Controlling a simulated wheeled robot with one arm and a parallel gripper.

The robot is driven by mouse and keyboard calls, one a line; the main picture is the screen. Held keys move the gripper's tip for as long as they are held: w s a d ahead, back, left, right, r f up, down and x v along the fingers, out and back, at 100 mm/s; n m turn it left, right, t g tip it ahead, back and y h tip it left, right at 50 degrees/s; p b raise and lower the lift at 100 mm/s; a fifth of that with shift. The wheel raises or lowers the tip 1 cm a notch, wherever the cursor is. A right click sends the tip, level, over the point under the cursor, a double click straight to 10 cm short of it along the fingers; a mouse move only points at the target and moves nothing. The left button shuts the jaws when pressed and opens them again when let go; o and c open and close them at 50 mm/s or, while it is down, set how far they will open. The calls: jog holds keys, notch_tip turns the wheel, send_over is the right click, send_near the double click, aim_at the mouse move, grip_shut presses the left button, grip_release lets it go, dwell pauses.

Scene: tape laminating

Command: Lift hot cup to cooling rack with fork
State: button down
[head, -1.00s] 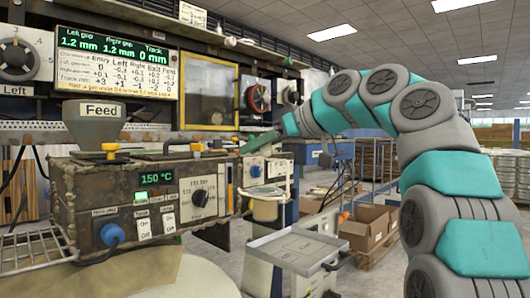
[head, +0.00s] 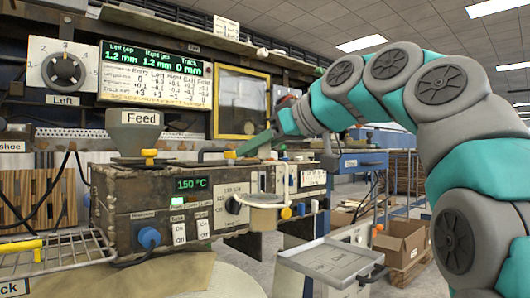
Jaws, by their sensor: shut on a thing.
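A pale cup (head: 266,218) hangs upright in front of the right end of the heater box. A pale flat ring (head: 240,199), seemingly the fork's end, is around it near its rim. My gripper (head: 262,146) is above the cup, at the end of the teal and grey arm, shut on the fork; its fingertips and the fork's handle are hard to make out. The cooling rack (head: 62,262), a wire grid with a yellow clip and a partly cut-off label, is at the lower left, well apart from the cup.
The heater box (head: 160,212) reads 150 °C, with a feed funnel (head: 140,134) on top, between rack and cup. A grey tray (head: 335,262) stands below right. A tan cloth (head: 165,275) and round pale surface (head: 225,284) lie in front.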

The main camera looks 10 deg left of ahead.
jog(key=s+a+r+p, duration=0.1)
jog(key=s+a+p, duration=0.1)
jog(key=s+a, duration=0.7)
jog(key=s+a+r+p, duration=0.2)
jog(key=s+a, duration=0.7)
jog(key=s, duration=0.2)
jog(key=shift+s+a+r, duration=0.3)
jog(key=shift+s+a, duration=0.05)
dwell(1.0)
jog(key=shift+w+a, duration=0.1)
jog(key=shift+w, duration=0.05)
